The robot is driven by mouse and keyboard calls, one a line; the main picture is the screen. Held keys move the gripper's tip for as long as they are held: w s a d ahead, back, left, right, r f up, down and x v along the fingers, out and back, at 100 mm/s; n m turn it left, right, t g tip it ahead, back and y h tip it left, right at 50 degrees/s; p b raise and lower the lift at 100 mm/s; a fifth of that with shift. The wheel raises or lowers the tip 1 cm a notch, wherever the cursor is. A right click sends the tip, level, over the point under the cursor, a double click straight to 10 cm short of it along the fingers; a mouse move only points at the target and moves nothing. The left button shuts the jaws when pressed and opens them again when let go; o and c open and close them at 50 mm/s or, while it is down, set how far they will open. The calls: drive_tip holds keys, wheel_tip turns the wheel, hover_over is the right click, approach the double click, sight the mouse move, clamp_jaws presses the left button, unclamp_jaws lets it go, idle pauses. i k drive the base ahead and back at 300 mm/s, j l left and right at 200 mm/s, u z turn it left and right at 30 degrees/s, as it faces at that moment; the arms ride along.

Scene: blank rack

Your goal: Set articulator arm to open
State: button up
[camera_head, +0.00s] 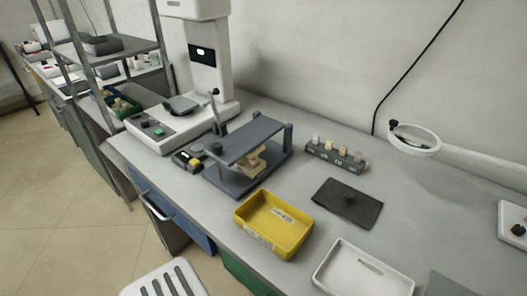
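The articulator is a grey frame with a flat base (232,184) on the bench. Its upper arm (251,139) is a grey plate lying roughly level above the base, between upright posts (288,134) at its right end and a round knob at its left end. A beige dental cast (252,161) sits between plate and base, partly hidden by the plate. A thin rod with a dark knob (215,92) stands at the plate's far left; I cannot tell whether it belongs to the articulator. My gripper is not in view.
A yellow tray (250,238) is close in front. A dark plate (347,202), a tooth-shade block (337,155) and a white tray (343,277) lie to the right. A white machine (205,65) stands behind left. A white slotted piece (166,283) is at the bottom edge.

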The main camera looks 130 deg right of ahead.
sight(248, 140)
drive_tip(key=z, duration=0.65)
drive_tip(key=j+z, duration=0.1)
drive_tip(key=z, duration=1.15)
drive_tip(key=j+z, duration=0.1)
drive_tip(key=z, duration=2.45)
drive_tip(key=k+z, duration=0.1)
drive_tip(key=z, duration=0.55)
drive_tip(key=k, duration=0.5)
drive_tip(key=i, duration=0.5)
